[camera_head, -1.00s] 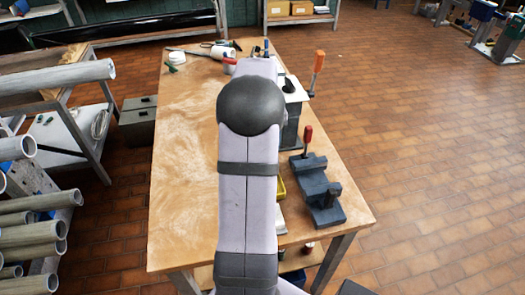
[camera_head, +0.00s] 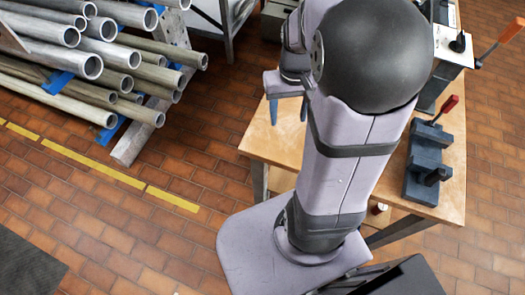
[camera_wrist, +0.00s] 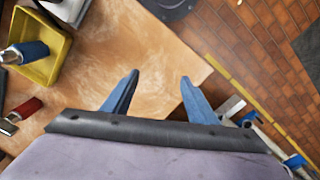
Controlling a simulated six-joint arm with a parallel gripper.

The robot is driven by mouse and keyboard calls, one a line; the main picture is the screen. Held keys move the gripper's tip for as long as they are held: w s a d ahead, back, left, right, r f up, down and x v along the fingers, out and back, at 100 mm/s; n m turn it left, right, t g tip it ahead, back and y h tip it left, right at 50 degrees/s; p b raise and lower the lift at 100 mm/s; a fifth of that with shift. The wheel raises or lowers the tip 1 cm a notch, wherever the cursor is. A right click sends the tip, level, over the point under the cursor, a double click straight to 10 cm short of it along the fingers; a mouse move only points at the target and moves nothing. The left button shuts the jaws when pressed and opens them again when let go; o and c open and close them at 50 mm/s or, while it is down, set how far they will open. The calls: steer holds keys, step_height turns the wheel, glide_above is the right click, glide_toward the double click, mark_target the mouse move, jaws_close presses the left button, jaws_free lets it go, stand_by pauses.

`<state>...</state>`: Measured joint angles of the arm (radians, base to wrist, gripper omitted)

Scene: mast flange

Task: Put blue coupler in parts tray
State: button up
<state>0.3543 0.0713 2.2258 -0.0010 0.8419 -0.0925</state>
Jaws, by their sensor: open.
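The blue coupler (camera_wrist: 32,50), a blue cylinder with a silver end, is at the upper left of the wrist view. It lies within the yellow parts tray (camera_wrist: 64,47), its silver end at the tray's left side; I cannot tell whether that end rests on the wall. My gripper (camera_wrist: 160,77) is open and empty, over the table's edge and apart from the tray. In the head view my gripper (camera_head: 289,108) shows left of my arm, fingers pointing down near the table's corner. Tray and coupler are hidden there behind my arm.
A red-and-silver part (camera_wrist: 24,112) lies on the wooden table (camera_wrist: 115,45) beside the tray. A dark grey fixture with a red handle (camera_head: 428,160) stands on the table's right side. Metal pipes (camera_head: 95,65) are racked at the left. Bare wood lies between tray and gripper.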

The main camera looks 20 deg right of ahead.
steer(key=s+a+f+n, duration=0.2)
steer(key=s+a, duration=0.4)
steer(key=a, duration=0.4)
steer(key=shift+s+a+f+n, duration=0.25)
steer(key=shift+s+n, duration=0.15)
steer(key=shift+n, duration=0.1)
stand_by(0.4)
